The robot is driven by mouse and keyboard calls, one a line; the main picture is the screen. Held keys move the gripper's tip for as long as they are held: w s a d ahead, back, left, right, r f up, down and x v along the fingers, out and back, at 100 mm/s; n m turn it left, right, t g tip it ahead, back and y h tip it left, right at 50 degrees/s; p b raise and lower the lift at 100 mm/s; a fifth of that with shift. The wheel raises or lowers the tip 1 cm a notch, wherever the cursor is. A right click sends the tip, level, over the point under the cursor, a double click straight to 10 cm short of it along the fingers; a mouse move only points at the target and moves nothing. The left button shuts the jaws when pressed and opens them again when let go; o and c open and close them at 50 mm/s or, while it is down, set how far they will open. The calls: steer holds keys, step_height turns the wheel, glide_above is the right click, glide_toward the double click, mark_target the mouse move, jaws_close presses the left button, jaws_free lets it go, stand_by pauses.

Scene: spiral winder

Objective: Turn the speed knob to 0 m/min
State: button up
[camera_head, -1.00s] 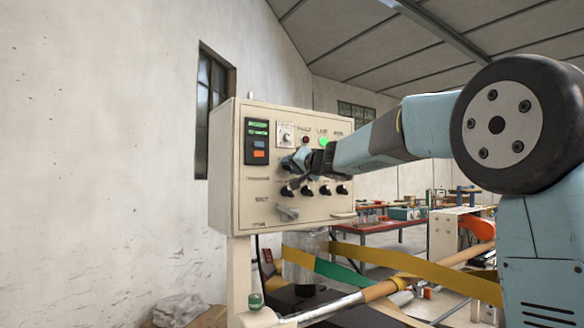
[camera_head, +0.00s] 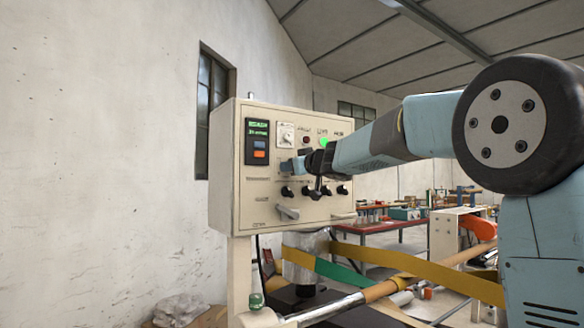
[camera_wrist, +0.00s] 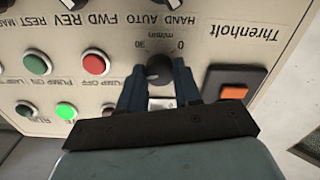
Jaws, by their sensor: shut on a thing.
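The speed knob (camera_wrist: 159,70) is a dark round knob in the wrist view, under upside-down print reading "m/min", with "0" and "30" at its far side. My gripper (camera_wrist: 158,84) has its two dark fingers on either side of the knob, shut on it. The knob's pointer is hard to make out. In the head view my gripper (camera_head: 299,165) is against the cream control panel (camera_head: 262,210) and hides the knob.
Green and red buttons (camera_wrist: 94,65) lie left of the fingers, an orange switch (camera_wrist: 234,92) to the right. In the head view a row of black knobs (camera_head: 342,190) sits below my gripper. A yellow-green strap (camera_head: 420,275) crosses below the panel.

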steer(key=shift+w+d+f+m, duration=0.1)
steer(key=shift+f+m, duration=0.05)
steer(key=shift+m, duration=4.75)
steer(key=shift+s+a+f+m, duration=0.1)
steer(key=shift+f+m, duration=0.05)
steer(key=shift+m, duration=4.75)
steer(key=shift+w+d+f+m, duration=0.1)
steer(key=shift+f+m, duration=0.05)
steer(key=shift+m, duration=4.75)
steer(key=o, duration=0.8)
steer(key=shift+o, duration=1.2)
steer(key=shift+r, duration=0.15)
